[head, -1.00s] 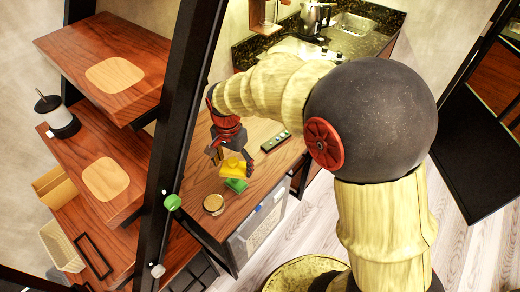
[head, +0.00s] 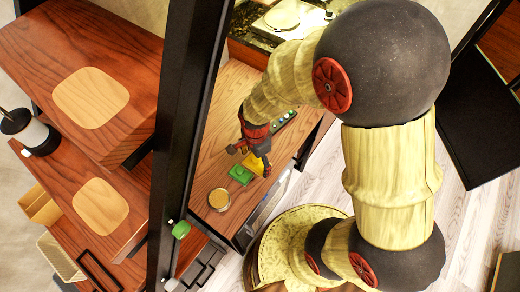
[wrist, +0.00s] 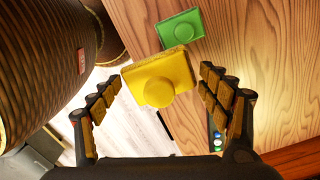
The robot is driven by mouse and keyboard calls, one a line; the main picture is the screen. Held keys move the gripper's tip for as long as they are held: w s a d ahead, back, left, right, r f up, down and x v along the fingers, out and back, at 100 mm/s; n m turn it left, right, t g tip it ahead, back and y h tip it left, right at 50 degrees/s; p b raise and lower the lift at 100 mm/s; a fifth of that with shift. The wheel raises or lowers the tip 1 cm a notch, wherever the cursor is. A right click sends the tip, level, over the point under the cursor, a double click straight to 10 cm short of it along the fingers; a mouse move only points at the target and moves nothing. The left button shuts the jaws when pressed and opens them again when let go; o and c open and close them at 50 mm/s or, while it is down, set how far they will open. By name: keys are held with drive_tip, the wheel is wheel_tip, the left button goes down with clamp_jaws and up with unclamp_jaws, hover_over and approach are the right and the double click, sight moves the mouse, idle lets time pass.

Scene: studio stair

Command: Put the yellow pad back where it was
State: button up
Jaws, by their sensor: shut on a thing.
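The yellow pad (wrist: 158,82), a block with a round knob on its face, sits between the fingers of my gripper (wrist: 160,88) in the wrist view. My gripper is shut on it. In the head view the yellow pad (head: 254,163) shows only in part below my gripper (head: 252,153), over the wooden counter. The green pad (head: 241,175), of similar shape, lies on the counter just left of and below it. It also shows in the wrist view (wrist: 180,28), beyond the yellow pad. I cannot tell the yellow pad's height above the counter.
A round gold-rimmed disc (head: 219,200) lies on the counter (head: 212,165) near its front. A dark strip with buttons (head: 285,119) lies behind my gripper. A black post (head: 187,140) stands left of the counter, with wooden stair treads (head: 95,85) beyond it.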

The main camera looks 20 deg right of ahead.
drive_tip(key=w+d+f+b, duration=0.1)
drive_tip(key=w+f, duration=0.1)
drive_tip(key=w, duration=0.1)
drive_tip(key=w+d+f+b, duration=0.1)
drive_tip(key=w+d+f, duration=0.1)
drive_tip(key=w+f, duration=0.1)
drive_tip(key=w+d+f+b, duration=0.1)
drive_tip(key=w+f, duration=0.2)
drive_tip(key=shift+w+d+f, duration=0.1)
drive_tip(key=shift+w+d, duration=0.3)
drive_tip(key=shift+w+d+f, duration=0.1)
drive_tip(key=shift+w+f, duration=0.05)
drive_tip(key=shift+f, duration=0.15)
drive_tip(key=shift+w+f+b, duration=0.15)
drive_tip(key=shift+f+b, duration=0.6)
drive_tip(key=shift+f, duration=0.8)
drive_tip(key=shift+f, duration=0.1)
drive_tip(key=o, duration=1.1)
drive_tip(key=shift+o, duration=0.2)
